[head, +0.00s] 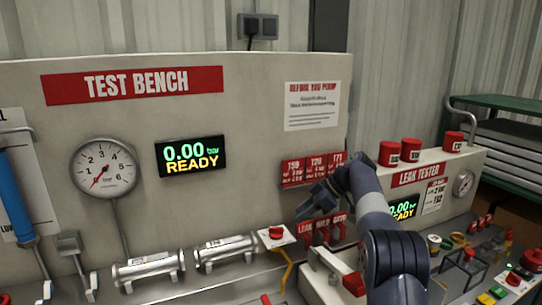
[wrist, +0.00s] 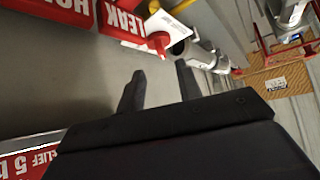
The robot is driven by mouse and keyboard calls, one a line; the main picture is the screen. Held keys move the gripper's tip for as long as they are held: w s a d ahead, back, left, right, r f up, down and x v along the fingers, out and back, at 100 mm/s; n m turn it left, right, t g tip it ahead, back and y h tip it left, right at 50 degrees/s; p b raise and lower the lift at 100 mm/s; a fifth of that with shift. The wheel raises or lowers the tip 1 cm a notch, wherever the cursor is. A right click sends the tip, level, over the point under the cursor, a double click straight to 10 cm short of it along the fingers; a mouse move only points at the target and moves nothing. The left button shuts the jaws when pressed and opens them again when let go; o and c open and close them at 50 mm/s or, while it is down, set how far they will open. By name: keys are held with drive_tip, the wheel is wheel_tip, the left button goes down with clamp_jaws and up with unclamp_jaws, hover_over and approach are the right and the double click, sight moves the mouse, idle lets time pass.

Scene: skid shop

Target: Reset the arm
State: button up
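My arm rises from the lower right of the head view and bends toward the bench panel. My gripper (head: 310,203) is in front of the panel, near the red tags and the red labels. In the wrist view my gripper (wrist: 158,82) shows two dark fingers standing apart, with nothing between them. The fingers point toward the grey panel and the bench top. Part of the red labels is hidden behind the arm in the head view.
The test bench panel (head: 230,120) carries a gauge (head: 104,168) and a display (head: 190,156) reading 0.00 READY. Metal cylinders (head: 148,268) lie below. Red tags (head: 292,172) hang close to my gripper. A leak tester (head: 415,176) with red caps stands at right. A cardboard box (wrist: 292,84) shows in the wrist view.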

sight(282, 228)
drive_tip(key=x, duration=0.8)
drive_tip(key=m+t+b, duration=0.1)
drive_tip(key=b, duration=0.1)
drive_tip(key=m+t+b, duration=0.1)
drive_tip(key=m+b, duration=0.1)
drive_tip(key=shift+s+t+h+b, duration=0.3)
drive_tip(key=shift+s+h, duration=0.1)
drive_tip(key=m+t, duration=0.1)
drive_tip(key=m+h+b, duration=0.1)
drive_tip(key=m, duration=0.1)
drive_tip(key=shift+s+a+r+t, duration=0.1)
drive_tip(key=shift+s+a+t, duration=0.05)
drive_tip(key=shift+s+t, duration=0.25)
drive_tip(key=m, duration=0.1)
drive_tip(key=m+t+h+p, duration=0.1)
drive_tip(key=shift+s+a+r+m, duration=0.1)
drive_tip(key=shift+a+r+m, duration=0.15)
drive_tip(key=shift+m, duration=0.15)
drive_tip(key=shift+m+t+h+p, duration=0.5)
drive_tip(key=shift+p, duration=0.25)
drive_tip(key=shift+f, duration=0.1)
drive_tip(key=shift+f+m, duration=0.1)
drive_tip(key=shift+m, duration=0.2)
